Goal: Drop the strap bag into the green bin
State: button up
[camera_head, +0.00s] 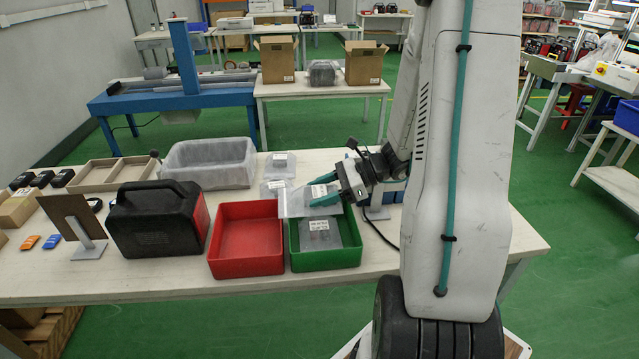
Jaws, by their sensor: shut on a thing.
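My gripper (322,195), with teal fingers, is shut on a clear plastic bag with a white label, taken as the strap bag (292,204). The bag hangs over the back edge of the green bin (330,262), apart from the bin floor as far as I can tell. Part of the bag is hidden by the fingers. Another clear bag with a white label (320,228) lies inside the green bin.
An empty red bin (246,262) stands left of the green bin. A black and red power unit (155,220) is further left. More clear bags (281,163) lie behind, beside a grey translucent tub (207,180). A cable hangs right of the green bin.

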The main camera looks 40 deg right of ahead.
jog(key=shift+f, duration=0.15)
jog(key=o, duration=1.1)
jog(key=v, duration=0.8)
jog(key=shift+f, duration=0.1)
